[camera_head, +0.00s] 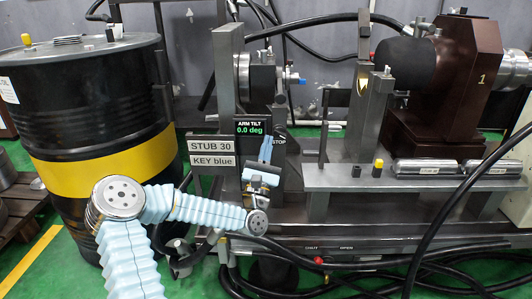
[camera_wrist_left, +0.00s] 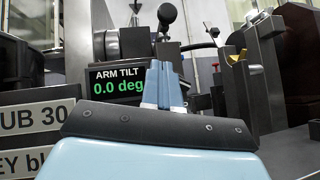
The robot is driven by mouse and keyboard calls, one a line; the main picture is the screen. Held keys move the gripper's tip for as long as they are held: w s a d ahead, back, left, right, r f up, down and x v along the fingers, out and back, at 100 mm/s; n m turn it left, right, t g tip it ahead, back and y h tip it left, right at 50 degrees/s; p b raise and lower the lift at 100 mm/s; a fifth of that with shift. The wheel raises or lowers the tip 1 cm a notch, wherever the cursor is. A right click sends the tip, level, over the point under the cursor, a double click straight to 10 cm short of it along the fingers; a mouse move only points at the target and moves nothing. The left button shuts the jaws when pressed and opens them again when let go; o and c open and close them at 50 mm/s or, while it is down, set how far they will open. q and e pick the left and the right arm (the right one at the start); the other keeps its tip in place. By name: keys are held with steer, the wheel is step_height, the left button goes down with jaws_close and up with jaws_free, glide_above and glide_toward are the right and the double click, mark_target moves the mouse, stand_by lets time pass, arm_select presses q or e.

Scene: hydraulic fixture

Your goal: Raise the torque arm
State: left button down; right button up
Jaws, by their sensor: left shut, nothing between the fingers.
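My left gripper (camera_head: 267,142) is shut and empty, its light blue fingers pointing up in front of the fixture. It also shows in the left wrist view (camera_wrist_left: 163,68), with the two fingers together. The fingers are just right of the tilt display (camera_head: 250,128), which reads "ARM TILT 0.0 deg" and also shows in the left wrist view (camera_wrist_left: 118,82). I cannot tell for certain which part is the torque arm. A dark ball-ended rod (camera_wrist_left: 167,14) stands behind the fingers. My right gripper is out of view.
Signs (camera_head: 212,146) reading "STUB 30" and "KEY blue" stand left of the gripper. A black drum (camera_head: 90,100) with a yellow band is at left. A grey shelf (camera_head: 340,182) holds labelled metal pieces (camera_head: 428,168) at right. Black hoses cross the front.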

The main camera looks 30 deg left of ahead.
mark_target(278, 103)
arm_select(q)
steer(key=w+r+p, duration=0.1)
steer(key=w+r, duration=0.3)
steer(key=r, duration=0.3)
steer(key=shift+r, duration=0.15)
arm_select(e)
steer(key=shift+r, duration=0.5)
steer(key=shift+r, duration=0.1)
